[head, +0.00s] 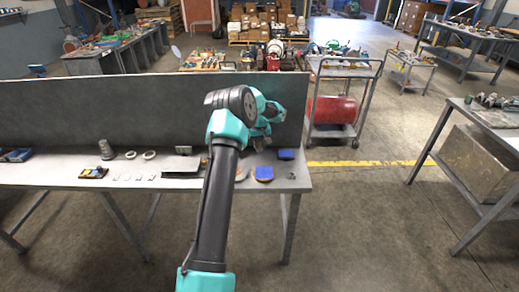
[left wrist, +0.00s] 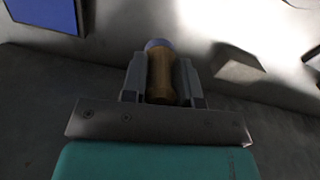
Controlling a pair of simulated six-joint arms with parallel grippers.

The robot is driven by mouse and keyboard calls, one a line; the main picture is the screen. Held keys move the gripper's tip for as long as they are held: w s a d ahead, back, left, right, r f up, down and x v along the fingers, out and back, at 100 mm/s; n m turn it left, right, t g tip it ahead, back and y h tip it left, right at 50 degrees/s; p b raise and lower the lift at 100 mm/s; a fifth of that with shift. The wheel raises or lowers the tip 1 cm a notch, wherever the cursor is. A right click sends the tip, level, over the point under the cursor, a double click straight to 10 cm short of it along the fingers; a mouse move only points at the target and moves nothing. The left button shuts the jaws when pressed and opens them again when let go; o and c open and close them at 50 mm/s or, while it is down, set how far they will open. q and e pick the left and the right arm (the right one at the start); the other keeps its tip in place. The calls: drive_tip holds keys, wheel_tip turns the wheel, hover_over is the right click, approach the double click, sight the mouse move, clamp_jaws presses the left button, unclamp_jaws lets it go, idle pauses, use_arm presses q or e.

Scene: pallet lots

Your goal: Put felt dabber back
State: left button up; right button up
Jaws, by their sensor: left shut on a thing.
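My left gripper (head: 261,143) is low over the right end of the grey bench (head: 60,172), partly hidden by its own wrist. In the left wrist view its fingers (left wrist: 161,80) are shut on a short, rounded wooden piece with a blue-grey end, which looks like the felt dabber (left wrist: 161,72). The dabber cannot be made out clearly in the head view. Whether its far end touches the bench cannot be told. My right gripper is not in view.
Two blue-topped blocks (head: 264,173) (head: 285,154) lie on the bench near the gripper. A flat grey plate (head: 181,166), white rings (head: 149,155) and a small tray (head: 94,173) lie further left. An upright dark panel (head: 100,115) backs the bench.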

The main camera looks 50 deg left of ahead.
sight(260, 147)
use_arm(q)
drive_tip(key=shift+f, duration=1.4)
drive_tip(key=shift+f, duration=0.1)
drive_tip(key=o, duration=0.9)
wheel_tip(260, 147, up, 12)
drive_tip(key=shift+r, duration=0.15)
